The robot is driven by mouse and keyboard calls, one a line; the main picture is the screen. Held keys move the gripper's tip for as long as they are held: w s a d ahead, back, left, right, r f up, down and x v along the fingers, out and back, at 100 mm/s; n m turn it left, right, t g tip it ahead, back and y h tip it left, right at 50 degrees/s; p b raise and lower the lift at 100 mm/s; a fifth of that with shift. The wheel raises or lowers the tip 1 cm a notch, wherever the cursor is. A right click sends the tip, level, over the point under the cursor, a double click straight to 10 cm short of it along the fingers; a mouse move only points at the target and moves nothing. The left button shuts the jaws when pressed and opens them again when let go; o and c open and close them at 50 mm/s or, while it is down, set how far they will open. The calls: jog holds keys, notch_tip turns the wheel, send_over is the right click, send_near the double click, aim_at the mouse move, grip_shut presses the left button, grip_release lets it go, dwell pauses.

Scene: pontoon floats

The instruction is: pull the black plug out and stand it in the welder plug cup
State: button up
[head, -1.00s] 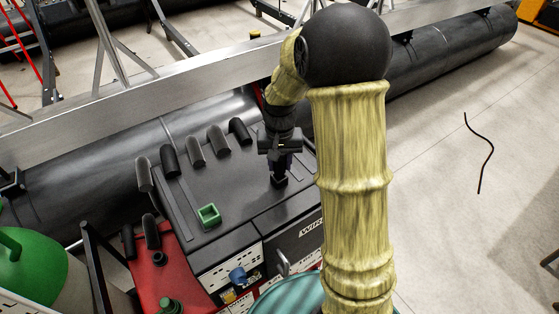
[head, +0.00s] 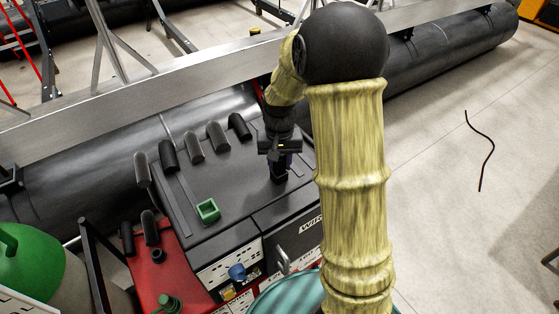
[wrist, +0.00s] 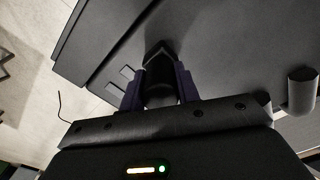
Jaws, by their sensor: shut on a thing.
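My gripper (head: 281,172) points down over the top of the dark welder case (head: 235,212), near its right end. In the wrist view its two purple fingers (wrist: 160,90) are shut on the black plug (wrist: 160,96). A black angular piece (wrist: 159,54) shows just past the plug against the case top; I cannot tell whether it is the socket or part of the plug. The plug's lower end is hard to see, black on dark. A small green square cup (head: 208,210), seemingly the welder plug cup, stands open on the case top, left of my gripper.
Several black rounded posts (head: 218,135) line the back edge of the case. A red unit (head: 165,275) stands at the left. A blue plug (head: 237,272) sits on the front panel. The case top between gripper and cup is clear.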

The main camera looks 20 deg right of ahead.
jog(key=shift+f, duration=0.15)
jog(key=o, duration=1.1)
jog(key=shift+r, duration=0.2)
notch_tip(320, 180, up, 17)
jog(key=b, duration=0.3)
jog(key=shift+s+r, duration=0.1)
